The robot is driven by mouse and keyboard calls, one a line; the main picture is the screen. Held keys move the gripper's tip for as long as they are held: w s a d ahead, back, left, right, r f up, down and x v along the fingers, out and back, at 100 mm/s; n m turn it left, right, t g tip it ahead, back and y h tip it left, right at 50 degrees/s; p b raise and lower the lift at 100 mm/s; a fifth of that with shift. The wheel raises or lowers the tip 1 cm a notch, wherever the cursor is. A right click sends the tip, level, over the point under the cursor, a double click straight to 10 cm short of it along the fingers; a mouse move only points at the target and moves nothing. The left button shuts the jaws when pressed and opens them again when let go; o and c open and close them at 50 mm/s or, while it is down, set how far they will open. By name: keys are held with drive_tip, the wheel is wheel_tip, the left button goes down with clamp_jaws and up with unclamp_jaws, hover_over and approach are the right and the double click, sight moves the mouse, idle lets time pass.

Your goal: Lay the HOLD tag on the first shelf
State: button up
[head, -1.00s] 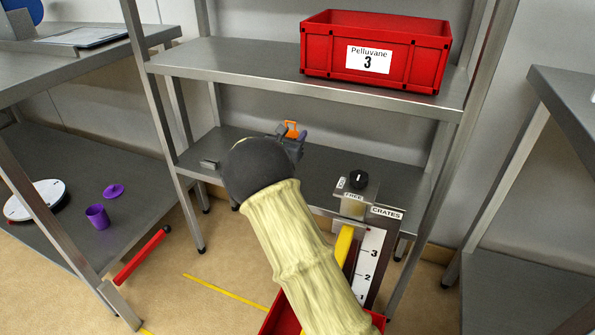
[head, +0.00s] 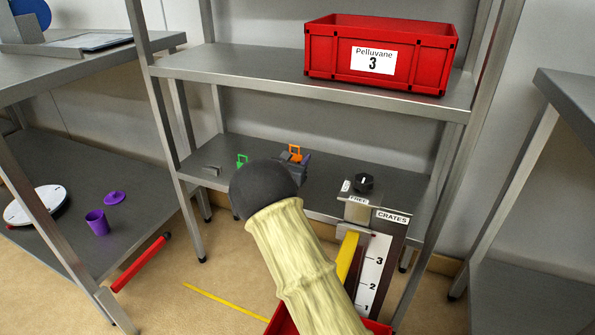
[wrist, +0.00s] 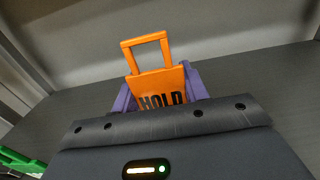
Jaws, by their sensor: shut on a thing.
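The orange HOLD tag (head: 295,153) shows above my gripper (head: 303,160) in the head view, over the lower shelf (head: 335,172). In the wrist view the HOLD tag (wrist: 152,82) has a loop handle at its top and black lettering. It stands between the purple fingers of my gripper (wrist: 160,92), which are shut on it. The dark wrist body hides the tag's lower edge. The lower shelf (wrist: 265,112) spreads out around it. I cannot tell whether the tag touches the shelf.
A green tag-like piece (head: 242,160) and a small grey block (head: 211,170) are on the lower shelf, left of my gripper. A black knob (head: 363,183) sits on the CRATES stand (head: 392,217) at right. A red crate (head: 381,55) stands on the shelf above.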

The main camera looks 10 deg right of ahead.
drive_tip(key=shift+d+f+b, duration=0.1)
drive_tip(key=shift+f+b, duration=0.6)
drive_tip(key=shift+f, duration=1.2)
drive_tip(key=shift+f, duration=0.1)
drive_tip(key=o, duration=1.2)
drive_tip(key=shift+s+a, duration=0.1)
drive_tip(key=shift+a, duration=0.1)
drive_tip(key=p+v, duration=0.2)
drive_tip(key=v, duration=0.3)
drive_tip(key=p+v, duration=0.2)
drive_tip(key=v, duration=0.4)
drive_tip(key=shift+r+p, duration=0.2)
drive_tip(key=shift+p, duration=0.1)
drive_tip(key=shift+s+a+f, duration=0.1)
drive_tip(key=shift+s, duration=0.2)
